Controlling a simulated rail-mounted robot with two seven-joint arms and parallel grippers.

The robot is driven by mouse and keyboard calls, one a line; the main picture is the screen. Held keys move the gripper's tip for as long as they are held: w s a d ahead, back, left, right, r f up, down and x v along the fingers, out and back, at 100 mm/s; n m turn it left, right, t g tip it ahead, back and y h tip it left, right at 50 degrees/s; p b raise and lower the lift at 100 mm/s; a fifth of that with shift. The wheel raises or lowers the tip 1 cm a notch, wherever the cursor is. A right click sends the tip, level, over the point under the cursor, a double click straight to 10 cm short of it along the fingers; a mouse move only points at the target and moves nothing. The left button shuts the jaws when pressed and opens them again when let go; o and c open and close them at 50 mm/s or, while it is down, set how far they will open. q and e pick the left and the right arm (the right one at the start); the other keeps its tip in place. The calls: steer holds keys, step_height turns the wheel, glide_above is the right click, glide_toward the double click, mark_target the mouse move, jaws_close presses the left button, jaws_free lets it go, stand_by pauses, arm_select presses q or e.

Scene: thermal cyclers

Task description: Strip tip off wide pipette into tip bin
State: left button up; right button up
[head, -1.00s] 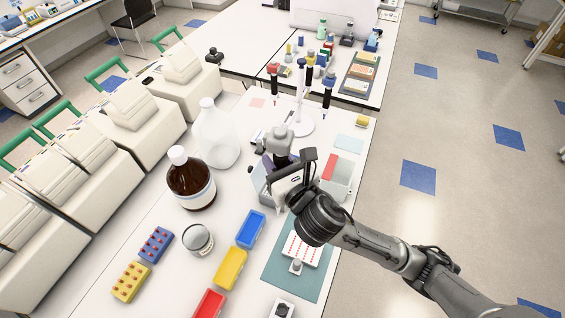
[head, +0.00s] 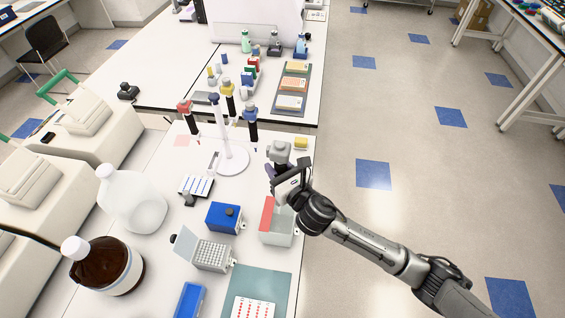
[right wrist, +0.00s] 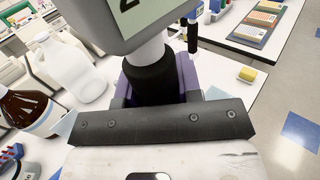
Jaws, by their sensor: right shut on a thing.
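My right gripper (head: 280,180) is shut on the wide pipette (head: 279,152), whose grey head sticks up above the jaws. In the right wrist view the pipette (right wrist: 150,78) shows a grey display housing and a dark body upright between the jaws. Its lower end and any tip are hidden by my gripper. The tip bin (head: 281,238), a pale see-through box with a red panel, stands on the bench just below my gripper and wrist. The pipette appears over or close to the bin's far end; I cannot tell exactly. My left gripper is out of view.
An open tip rack (head: 211,257) and a blue box (head: 224,217) stand left of the bin. A white pipette stand (head: 232,158) with several pipettes is behind. A brown bottle (head: 108,265) and clear jug (head: 133,200) stand left. The bench's right edge is close.

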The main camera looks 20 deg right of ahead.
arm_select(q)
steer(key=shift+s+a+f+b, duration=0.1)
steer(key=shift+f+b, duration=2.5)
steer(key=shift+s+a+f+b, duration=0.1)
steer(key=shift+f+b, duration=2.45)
arm_select(e)
step_height(320, 180, down, 12)
steer(key=shift+s+a+y, duration=0.15)
steer(key=shift+a+y, duration=0.25)
steer(key=shift+a, duration=0.05)
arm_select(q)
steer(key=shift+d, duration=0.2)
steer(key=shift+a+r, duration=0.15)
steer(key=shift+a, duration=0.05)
arm_select(e)
steer(key=shift+w+a, duration=0.35)
steer(key=shift+a, duration=0.15)
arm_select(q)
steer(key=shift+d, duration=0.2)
arm_select(e)
steer(key=shift+w+a+f, duration=0.1)
steer(key=shift+w+a, duration=0.1)
steer(key=shift+a, duration=0.1)
arm_select(q)
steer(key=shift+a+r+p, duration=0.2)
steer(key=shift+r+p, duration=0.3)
steer(key=shift+p, duration=0.15)
arm_select(e)
steer(key=shift+r, duration=0.4)
